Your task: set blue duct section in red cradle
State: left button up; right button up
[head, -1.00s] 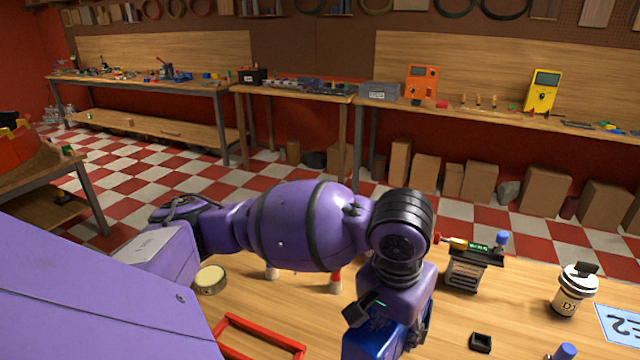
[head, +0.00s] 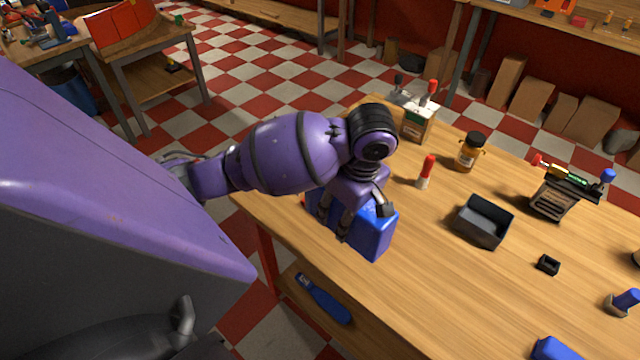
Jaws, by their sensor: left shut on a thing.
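The blue duct section (head: 376,238) is a blocky blue piece near the left front corner of the wooden table. My left gripper (head: 361,222) points down from above and is shut on it, with dark fingers on its top and near side. The gripper and wrist cover much of the section. My right gripper is not in view.
A blue bottle (head: 324,299) lies on the lower shelf. Bare tabletop lies right of the section.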

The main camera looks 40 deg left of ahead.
pick_arm(q)
jog(key=shift+w+n, duration=0.2)
jog(key=shift+n, duration=0.1)
jog(key=w+a+f, duration=0.2)
jog(key=w+f, duration=0.2)
jog(key=w+a+f, duration=0.3)
jog(key=f, duration=0.1)
jog(key=w+a+f, duration=0.2)
jog(key=w+f, duration=0.2)
jog(key=shift+w+a+f, duration=0.2)
jog(key=shift+w+a, duration=0.1)
jog(key=shift+a, duration=0.05)
jog(key=shift+f, duration=0.3)
jog(key=shift+f, duration=0.1)
jog(key=shift+f, duration=0.5)
jog(key=o, duration=1.3)
jog(key=shift+f, duration=0.1)
